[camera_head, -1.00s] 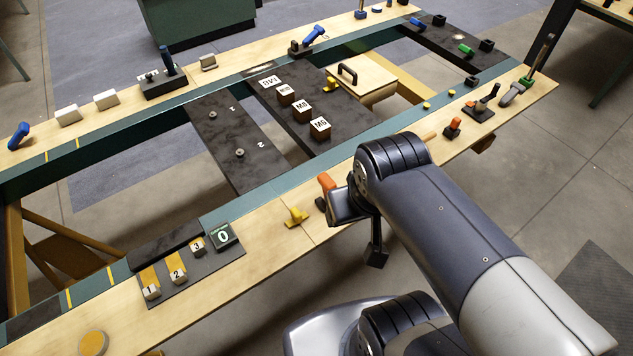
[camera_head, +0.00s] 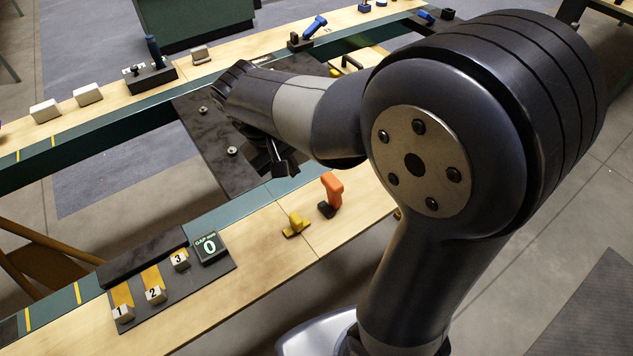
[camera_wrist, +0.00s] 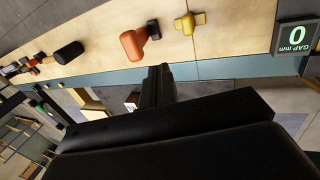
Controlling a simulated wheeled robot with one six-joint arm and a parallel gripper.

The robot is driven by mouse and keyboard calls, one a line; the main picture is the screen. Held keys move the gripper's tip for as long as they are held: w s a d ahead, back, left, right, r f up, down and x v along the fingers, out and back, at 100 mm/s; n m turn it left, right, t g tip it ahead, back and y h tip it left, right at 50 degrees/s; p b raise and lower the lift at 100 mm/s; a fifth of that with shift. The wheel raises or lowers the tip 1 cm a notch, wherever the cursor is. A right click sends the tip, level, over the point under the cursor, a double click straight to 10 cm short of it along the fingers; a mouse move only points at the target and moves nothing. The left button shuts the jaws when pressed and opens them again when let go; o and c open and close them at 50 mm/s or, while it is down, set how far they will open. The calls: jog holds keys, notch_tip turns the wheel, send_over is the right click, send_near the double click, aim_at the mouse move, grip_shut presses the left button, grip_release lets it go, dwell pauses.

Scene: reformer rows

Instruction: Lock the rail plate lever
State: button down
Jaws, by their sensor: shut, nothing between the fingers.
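Several levers are in view, and I cannot tell by label which is the rail plate lever. An orange-handled lever (camera_head: 332,187) on a black base stands on the near wooden rail; it also shows in the wrist view (camera_wrist: 138,42). A dark plate (camera_head: 205,125) with two round knobs spans the rails, partly hidden by my arm. A blue lever (camera_head: 316,25) and a dark-blue upright lever (camera_head: 154,50) are on the far rail. My gripper (camera_head: 281,160) is shut and empty, above the near edge of the plate, left of the orange lever; its fingers show in the wrist view (camera_wrist: 159,82).
A yellow knob (camera_head: 296,223) sits beside the orange lever. A display reading 0 (camera_head: 209,247) and numbered blocks (camera_head: 155,295) are on the near rail at left. Pale blocks (camera_head: 88,94) lie on the far rail. My arm hides the right part of the frame.

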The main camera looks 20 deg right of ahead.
dwell(0.3)
jog(key=w+d+f+p, duration=0.1)
jog(key=w+d+f, duration=0.1)
jog(key=d+f, duration=0.4)
jog(key=shift+s+a+x, duration=0.2)
jog(key=shift+x, duration=1.85)
jog(key=shift+w, duration=0.1)
